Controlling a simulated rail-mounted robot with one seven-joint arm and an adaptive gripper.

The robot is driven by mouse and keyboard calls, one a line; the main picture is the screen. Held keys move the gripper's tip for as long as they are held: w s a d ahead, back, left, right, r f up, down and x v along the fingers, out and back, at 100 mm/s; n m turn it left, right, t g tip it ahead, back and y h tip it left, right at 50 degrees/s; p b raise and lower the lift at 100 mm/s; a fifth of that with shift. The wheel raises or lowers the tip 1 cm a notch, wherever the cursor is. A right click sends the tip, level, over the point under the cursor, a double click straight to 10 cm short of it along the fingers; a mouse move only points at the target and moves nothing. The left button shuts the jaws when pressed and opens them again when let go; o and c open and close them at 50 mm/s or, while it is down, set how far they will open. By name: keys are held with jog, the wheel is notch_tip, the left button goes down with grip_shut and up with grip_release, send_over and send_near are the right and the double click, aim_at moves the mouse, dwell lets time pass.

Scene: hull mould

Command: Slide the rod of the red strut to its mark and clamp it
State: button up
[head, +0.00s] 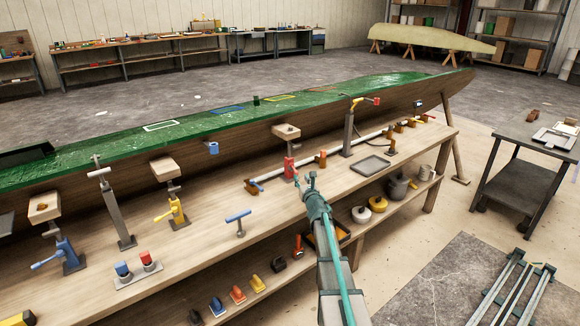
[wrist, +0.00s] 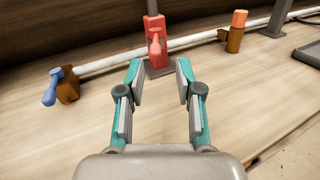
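The red strut (head: 289,168) stands at the hull side of the bench, with a wooden pad (head: 286,131) on top of its rod. In the wrist view the red strut (wrist: 156,52) is straight ahead, just beyond my fingertips, with its grey rod (wrist: 152,7) above and a red clamp lever (wrist: 155,40) on its front. My gripper (wrist: 159,75) is open and empty, and its fingers point at the strut's foot. In the head view my gripper (head: 305,181) is just in front of the strut. I cannot make out a mark on the rod.
A white pipe (wrist: 190,41) runs behind the strut, held in wooden blocks; one block (wrist: 68,85) has a blue lever, another (wrist: 236,32) an orange top. Yellow (head: 174,211) and blue (head: 67,255) struts stand to the left. A grey tray (head: 371,165) lies to the right.

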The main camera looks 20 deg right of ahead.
aim_at(293, 167)
jog(key=shift+w+a+n, duration=0.15)
jog(key=shift+a+n, duration=0.1)
jog(key=shift+n, duration=0.15)
jog(key=shift+w, duration=0.25)
jog(key=w, duration=0.3)
jog(key=w+d+p, duration=0.1)
jog(key=w, duration=0.2)
jog(key=w+p, duration=0.1)
jog(key=w, duration=0.3)
jog(key=shift+d, duration=0.4)
jog(key=shift+c, duration=0.3)
grip_shut()
